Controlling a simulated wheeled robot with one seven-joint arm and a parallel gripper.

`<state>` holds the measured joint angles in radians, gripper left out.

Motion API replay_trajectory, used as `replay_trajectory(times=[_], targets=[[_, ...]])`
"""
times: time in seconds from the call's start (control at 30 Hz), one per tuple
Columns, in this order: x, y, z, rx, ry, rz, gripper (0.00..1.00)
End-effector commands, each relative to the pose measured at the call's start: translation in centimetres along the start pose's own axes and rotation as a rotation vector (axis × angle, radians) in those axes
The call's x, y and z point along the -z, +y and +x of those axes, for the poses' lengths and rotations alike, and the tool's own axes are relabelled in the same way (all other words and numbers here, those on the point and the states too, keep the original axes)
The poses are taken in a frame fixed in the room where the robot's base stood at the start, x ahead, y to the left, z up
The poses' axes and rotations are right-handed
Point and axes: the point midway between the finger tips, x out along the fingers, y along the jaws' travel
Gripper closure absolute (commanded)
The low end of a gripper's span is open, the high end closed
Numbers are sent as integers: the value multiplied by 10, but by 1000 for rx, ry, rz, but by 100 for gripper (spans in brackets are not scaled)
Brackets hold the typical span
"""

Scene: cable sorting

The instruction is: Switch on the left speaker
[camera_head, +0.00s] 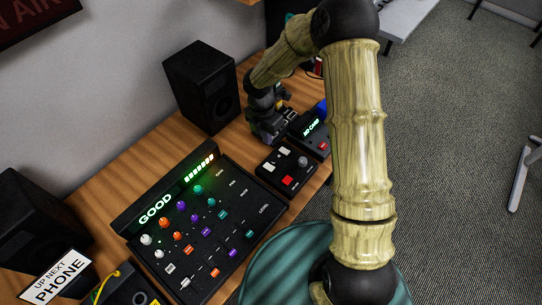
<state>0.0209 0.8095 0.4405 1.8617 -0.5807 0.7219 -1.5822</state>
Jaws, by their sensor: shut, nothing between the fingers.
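Two black box speakers stand against the wall. The left speaker (36,222) is at the left picture edge, partly behind a sign and cut off by the frame. The other speaker (204,88) stands upright at the back of the desk. No switch or power light can be made out on either. My gripper (267,136) is shut and empty. It is just right of the back speaker, low over the desk, and far from the left one. Its fingertips are small and dark, so whether they touch anything is unclear.
On the wooden desk (110,190), a mixer (215,225) with a green "GOOD" display lies between the speakers. A button box (286,168) and a "NO CARD" device (312,127) are near my gripper. An "UP NEXT PHONE" sign (56,279) stands before the left speaker.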

Motion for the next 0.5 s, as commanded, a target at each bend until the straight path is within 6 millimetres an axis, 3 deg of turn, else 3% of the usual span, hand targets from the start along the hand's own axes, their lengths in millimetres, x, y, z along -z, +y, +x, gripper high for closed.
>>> replay_trajectory(times=[0.5], targets=[[0,-1,11,3,1,2,100]])
